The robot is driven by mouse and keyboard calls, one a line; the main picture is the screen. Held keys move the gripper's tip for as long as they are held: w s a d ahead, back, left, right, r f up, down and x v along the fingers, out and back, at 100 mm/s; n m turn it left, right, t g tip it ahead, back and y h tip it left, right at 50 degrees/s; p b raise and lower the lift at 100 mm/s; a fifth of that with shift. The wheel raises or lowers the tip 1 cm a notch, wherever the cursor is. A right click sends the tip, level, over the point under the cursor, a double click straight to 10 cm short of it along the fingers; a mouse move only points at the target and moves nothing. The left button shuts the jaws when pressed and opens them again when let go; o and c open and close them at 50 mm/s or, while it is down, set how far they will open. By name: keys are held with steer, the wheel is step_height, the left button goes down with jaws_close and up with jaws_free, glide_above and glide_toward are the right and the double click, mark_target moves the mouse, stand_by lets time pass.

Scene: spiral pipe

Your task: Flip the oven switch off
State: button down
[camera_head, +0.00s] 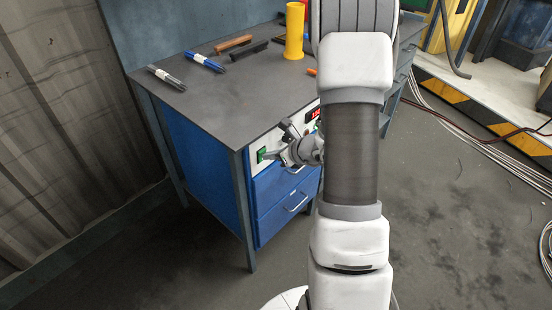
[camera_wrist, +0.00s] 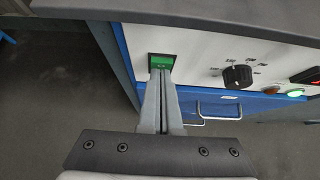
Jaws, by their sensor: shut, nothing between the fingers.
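The green switch (camera_wrist: 161,61) sits in a dark frame at the left end of the white oven panel (camera_wrist: 202,56). It also shows in the head view (camera_head: 261,153), near the table's front corner. My gripper (camera_wrist: 161,73) is shut and empty, its fingertips at the lower edge of the switch. I cannot tell whether they touch it. In the head view my gripper (camera_head: 270,155) reaches the switch from the right. The lower part of the switch is partly hidden by the fingertips.
A black dial (camera_wrist: 237,76), a lit green lamp (camera_wrist: 295,93) and a dull red-brown lamp (camera_wrist: 271,89) are right of the switch. The grey tabletop (camera_head: 215,95) overhangs above. Blue drawers with handles (camera_head: 295,202) lie below. A yellow cylinder (camera_head: 294,31) stands on top.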

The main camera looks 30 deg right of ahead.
steer(key=shift+w+a+r, duration=0.1)
steer(key=shift+w+r, duration=0.05)
steer(key=shift+w, duration=0.15)
steer(key=shift+r, duration=0.1)
steer(key=shift+r+p, duration=0.3)
steer(key=shift+r, duration=0.4)
stand_by(0.3)
